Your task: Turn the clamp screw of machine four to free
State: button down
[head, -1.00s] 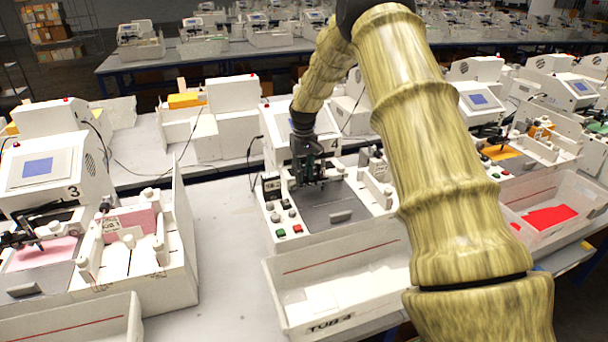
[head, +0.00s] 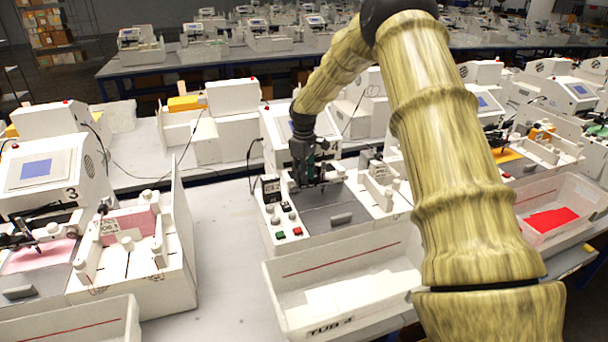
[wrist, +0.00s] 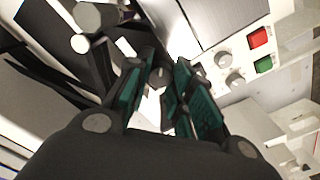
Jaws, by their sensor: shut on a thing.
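Machine four (head: 328,220) stands in the middle of the head view, with a grey plate and buttons at its front. My gripper (head: 310,184) points down over its plotting bed, near the pen carriage. In the wrist view my gripper (wrist: 166,88) has its two teal-padded fingers shut around a small grey knob, the clamp screw (wrist: 159,73), beside the dark carriage (wrist: 105,65). The fingers cover most of the screw, so I cannot tell how far it is turned. In the head view the screw is hidden behind the gripper.
The white bin marked TUB 4 (head: 380,297) stands in front of machine four. Machine three (head: 50,180) is at the left, with pink paper. A clear bin with a red sheet (head: 550,219) is at the right. Red and green buttons (wrist: 260,37) lie close to the gripper.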

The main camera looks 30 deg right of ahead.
jog(key=shift+d, duration=0.1)
dwell(0.3)
jog(key=c, duration=1.2)
grip_release()
jog(key=shift+s, duration=0.1)
notch_tip(320, 180, up, 12)
